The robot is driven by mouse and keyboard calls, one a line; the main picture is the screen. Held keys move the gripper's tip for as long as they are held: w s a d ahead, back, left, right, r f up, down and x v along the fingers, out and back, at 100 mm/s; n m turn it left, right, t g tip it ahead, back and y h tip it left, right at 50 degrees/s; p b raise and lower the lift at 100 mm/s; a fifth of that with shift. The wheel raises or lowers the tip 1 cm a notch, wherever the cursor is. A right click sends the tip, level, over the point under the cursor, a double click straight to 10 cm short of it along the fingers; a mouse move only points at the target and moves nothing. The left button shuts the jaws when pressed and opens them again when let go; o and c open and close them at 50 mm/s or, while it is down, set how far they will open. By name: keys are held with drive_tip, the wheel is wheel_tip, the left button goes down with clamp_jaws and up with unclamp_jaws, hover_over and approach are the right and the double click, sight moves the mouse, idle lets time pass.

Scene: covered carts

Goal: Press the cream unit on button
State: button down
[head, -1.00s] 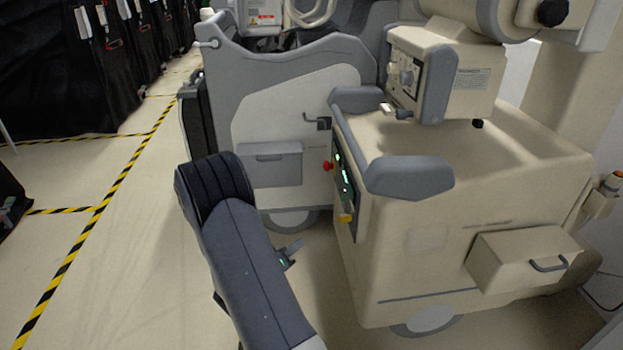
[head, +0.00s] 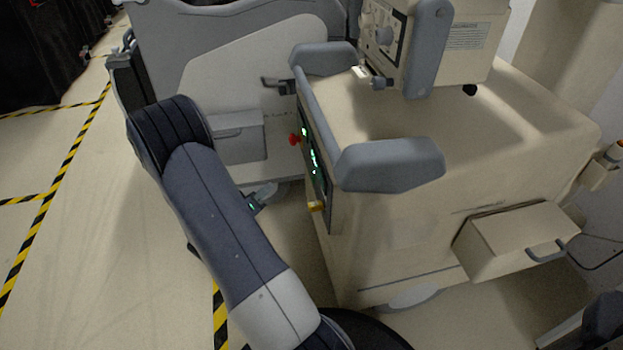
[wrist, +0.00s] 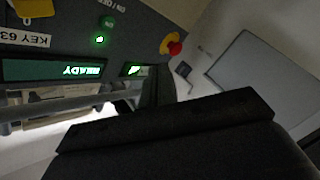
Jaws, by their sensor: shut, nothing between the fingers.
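The cream unit (head: 420,235) is a cart at the right in the head view. Its dark control panel (head: 313,165) with green lights faces left, towards my arm. In the wrist view the panel shows upside down. A dark green button (wrist: 108,22) marked ON sits near its top, beside ON/OFF lettering, with a small lit green lamp (wrist: 99,40) just below. A lit display (wrist: 55,70) reads READY. My gripper (wrist: 157,88) is shut and empty, close to the panel, apart from the button in the picture.
A red knob on a yellow base (wrist: 172,45) sits beside the button; the red knob also shows in the head view (head: 295,139). A grey bumper handle (head: 390,165) juts out above the panel. Another grey-white cart (head: 235,85) stands behind. Open floor (head: 85,220) lies left.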

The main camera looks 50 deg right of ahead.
drive_tip(key=shift+d, duration=0.1)
drive_tip(key=s+d+b, duration=0.1)
drive_tip(key=s+d, duration=0.4)
drive_tip(key=d, duration=0.1)
drive_tip(key=shift+s+d, duration=0.3)
drive_tip(key=shift+s, duration=0.05)
idle(2.0)
drive_tip(key=shift+s+d, duration=0.25)
drive_tip(key=shift+d, duration=0.05)
drive_tip(key=shift+s+d, duration=0.3)
drive_tip(key=shift+d, duration=0.05)
idle(0.7)
idle(0.4)
drive_tip(key=shift+w+a, duration=0.55)
drive_tip(key=shift+a, duration=0.1)
drive_tip(key=shift+w+a, duration=1.65)
drive_tip(key=shift+a, duration=0.3)
